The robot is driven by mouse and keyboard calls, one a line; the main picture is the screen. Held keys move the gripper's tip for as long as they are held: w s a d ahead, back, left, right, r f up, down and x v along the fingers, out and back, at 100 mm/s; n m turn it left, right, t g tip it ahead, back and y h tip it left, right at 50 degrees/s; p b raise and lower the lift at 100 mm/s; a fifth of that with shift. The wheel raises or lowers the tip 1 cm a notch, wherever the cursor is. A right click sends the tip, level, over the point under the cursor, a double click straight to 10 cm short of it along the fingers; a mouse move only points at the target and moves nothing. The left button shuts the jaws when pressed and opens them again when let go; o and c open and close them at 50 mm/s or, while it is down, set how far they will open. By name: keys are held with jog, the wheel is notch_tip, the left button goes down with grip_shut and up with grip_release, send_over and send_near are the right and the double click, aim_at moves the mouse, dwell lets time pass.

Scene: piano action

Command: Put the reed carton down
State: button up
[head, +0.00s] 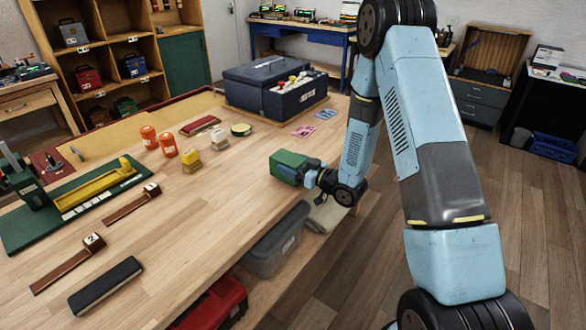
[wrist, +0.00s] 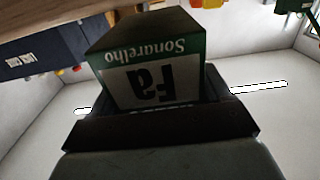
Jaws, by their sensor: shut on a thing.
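The reed carton (head: 288,167) is a small green box at the right part of the wooden workbench (head: 235,190), near its right edge. My gripper (head: 308,173) is shut on it from the right. In the wrist view the carton (wrist: 155,60) fills the middle, with a green band, a white face and upside-down lettering reading "Sonarelho" and "Fa". The jaws (wrist: 158,110) lie across its near end. I cannot tell whether the carton's underside touches the bench top.
A dark blue case (head: 275,85) stands behind on the bench. The bench left and front of the carton is clear.

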jog(key=shift+f, duration=0.8)
jog(key=shift+d+f, duration=0.1)
jog(key=o, duration=1.3)
jog(key=shift+c, duration=0.2)
jog(key=v, duration=1.2)
